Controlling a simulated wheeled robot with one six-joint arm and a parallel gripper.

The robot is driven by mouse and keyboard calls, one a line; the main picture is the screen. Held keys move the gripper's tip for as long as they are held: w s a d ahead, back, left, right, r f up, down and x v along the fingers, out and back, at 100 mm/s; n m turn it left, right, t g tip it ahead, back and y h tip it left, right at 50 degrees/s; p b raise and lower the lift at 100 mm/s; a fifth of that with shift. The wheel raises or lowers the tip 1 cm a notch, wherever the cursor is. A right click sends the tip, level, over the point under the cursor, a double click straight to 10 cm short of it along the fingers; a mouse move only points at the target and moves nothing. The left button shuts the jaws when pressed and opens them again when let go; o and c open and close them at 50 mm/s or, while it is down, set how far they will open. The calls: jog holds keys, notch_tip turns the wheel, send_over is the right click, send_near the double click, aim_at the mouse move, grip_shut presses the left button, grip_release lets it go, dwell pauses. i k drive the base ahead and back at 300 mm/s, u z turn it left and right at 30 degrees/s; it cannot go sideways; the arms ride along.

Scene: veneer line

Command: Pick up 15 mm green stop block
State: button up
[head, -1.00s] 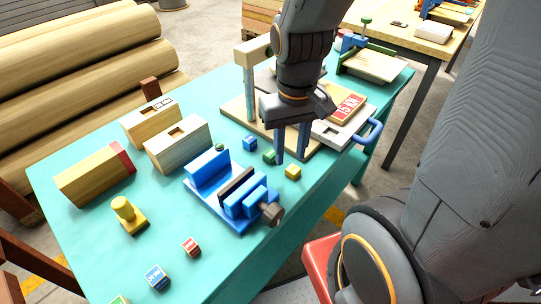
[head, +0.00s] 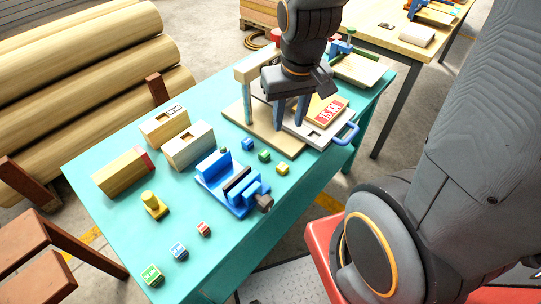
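A small green block (head: 264,156) lies on the teal table between a small blue block (head: 247,144) and a small yellow block (head: 282,168). A green block with a pale label (head: 152,275) stands at the table's front left corner. I cannot read its label or tell which green block is the 15 mm one. My gripper (head: 291,128) points down with its two fingers apart and nothing visible between them.
A blue vise (head: 228,186) stands left of the small blocks. Labelled blue (head: 179,251) and red (head: 203,229) blocks sit at the front. Wooden blocks (head: 188,147) and a yellow knobbed piece (head: 154,206) are left. A wooden fixture (head: 238,112) and red-labelled plate (head: 330,112) are behind.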

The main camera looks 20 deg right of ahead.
aim_at(264, 156)
jog(key=k, duration=0.9)
jog(key=z, duration=0.8)
jog(key=i, duration=0.75)
jog(key=u, duration=1.25)
